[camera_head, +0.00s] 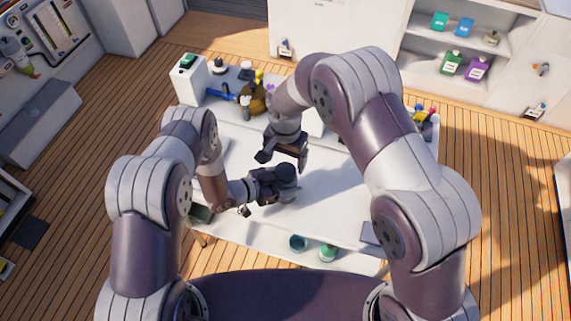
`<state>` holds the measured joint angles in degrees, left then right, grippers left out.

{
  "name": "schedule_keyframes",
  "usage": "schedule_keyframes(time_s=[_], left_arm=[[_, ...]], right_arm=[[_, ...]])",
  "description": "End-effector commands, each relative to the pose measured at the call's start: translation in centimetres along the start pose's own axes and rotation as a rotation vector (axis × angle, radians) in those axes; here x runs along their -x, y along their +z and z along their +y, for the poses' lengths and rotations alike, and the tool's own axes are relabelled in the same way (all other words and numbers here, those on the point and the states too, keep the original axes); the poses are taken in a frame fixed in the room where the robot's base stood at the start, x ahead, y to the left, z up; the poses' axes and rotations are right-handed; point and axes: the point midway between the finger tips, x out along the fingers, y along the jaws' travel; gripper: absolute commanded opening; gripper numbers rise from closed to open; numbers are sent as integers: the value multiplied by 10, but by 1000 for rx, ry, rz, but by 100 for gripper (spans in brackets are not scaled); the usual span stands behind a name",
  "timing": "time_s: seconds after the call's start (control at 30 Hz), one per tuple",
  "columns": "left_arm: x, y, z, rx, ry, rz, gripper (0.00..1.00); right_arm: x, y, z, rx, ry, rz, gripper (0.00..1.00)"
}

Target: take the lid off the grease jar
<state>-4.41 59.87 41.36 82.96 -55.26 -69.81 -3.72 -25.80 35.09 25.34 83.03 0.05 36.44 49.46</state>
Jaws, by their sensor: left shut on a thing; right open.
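A small dark grey jar (288,184) with a round dark top, which looks like the lid (285,170), is over the white table near its middle. It is the likely grease jar; no label is readable. My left gripper (279,187) reaches in from the left and is shut on the jar's side. I cannot tell whether the jar touches the table. My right gripper (281,160) is open, pointing down just behind and above the jar, apart from the lid as far as I can see.
The white table (335,190) is clear around the jar. Tools and bottles clutter its back left around a white box (190,80). A dark flat item (371,233) lies at the front right. A teal cup (298,243) and a green container (328,253) are at the lower front.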

Motion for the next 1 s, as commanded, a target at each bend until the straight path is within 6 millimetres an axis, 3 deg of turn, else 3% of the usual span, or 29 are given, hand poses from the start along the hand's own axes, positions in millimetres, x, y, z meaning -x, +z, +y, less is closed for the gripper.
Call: schedule_keyframes(time_s=[0.27, 0.37, 0.7, 1.0], left_arm=[[0, 0, 0, -1, 0, 1, 0], [0, 0, 0, -1, 0, 2, 0], [0, -1, 0, -1, 0, 1, 0], [0, 0, 0, -1, 0, 1, 0]], right_arm=[[36, 0, 0, -279, 1, -1, 81], [26, 1, 1, -298, 5, -3, 81], [-33, 1, 1, -294, 4, -2, 81], [-42, 0, 0, -293, 1, -1, 81]])
